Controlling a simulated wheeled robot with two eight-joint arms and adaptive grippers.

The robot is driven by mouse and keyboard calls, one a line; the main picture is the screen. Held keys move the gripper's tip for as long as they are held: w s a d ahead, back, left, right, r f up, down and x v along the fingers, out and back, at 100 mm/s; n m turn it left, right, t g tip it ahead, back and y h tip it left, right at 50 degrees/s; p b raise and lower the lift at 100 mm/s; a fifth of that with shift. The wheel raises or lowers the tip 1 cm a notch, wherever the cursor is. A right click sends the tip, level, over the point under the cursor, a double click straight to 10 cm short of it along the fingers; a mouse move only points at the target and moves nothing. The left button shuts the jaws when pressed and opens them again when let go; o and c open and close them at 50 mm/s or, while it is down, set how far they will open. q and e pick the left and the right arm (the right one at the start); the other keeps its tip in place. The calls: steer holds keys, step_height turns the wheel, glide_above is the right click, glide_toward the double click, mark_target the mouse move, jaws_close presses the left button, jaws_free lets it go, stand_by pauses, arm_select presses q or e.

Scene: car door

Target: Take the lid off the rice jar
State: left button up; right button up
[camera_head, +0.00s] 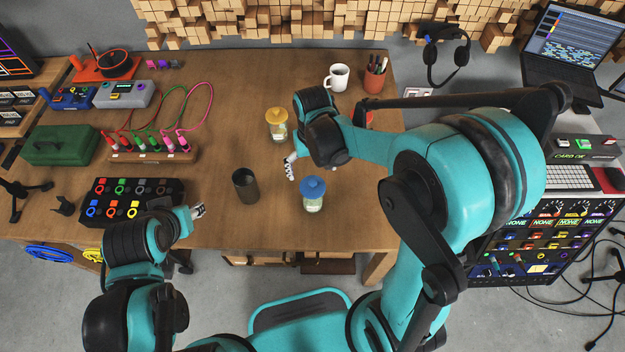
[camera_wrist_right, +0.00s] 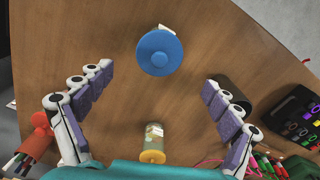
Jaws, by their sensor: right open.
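A clear jar with a blue lid (camera_head: 313,188) stands on the wooden table near its front edge. A second jar with a yellow lid (camera_head: 277,124) stands farther back and to the left. The contents are too small to tell which jar holds rice. My right gripper (camera_head: 312,166) is open and empty, just behind the blue-lidded jar. In the right wrist view, the blue lid (camera_wrist_right: 159,53) is seen from above, ahead of the spread fingers (camera_wrist_right: 157,76), and the yellow-lidded jar (camera_wrist_right: 152,140) lies nearer the palm. My left gripper (camera_head: 198,211) is at the table's front left, its opening unclear.
A dark open cylinder (camera_head: 246,185) stands left of the blue-lidded jar. A white mug (camera_head: 337,78) and a pen cup (camera_head: 375,75) are at the back right. A black switch box (camera_head: 130,198) and cabled rack (camera_head: 150,150) occupy the left. The table's centre back is clear.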

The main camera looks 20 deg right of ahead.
mark_target(313, 181)
step_height(313, 181, down, 8)
steer(key=b, duration=0.3)
steer(key=shift+r, duration=0.1)
steer(key=c, duration=1.1)
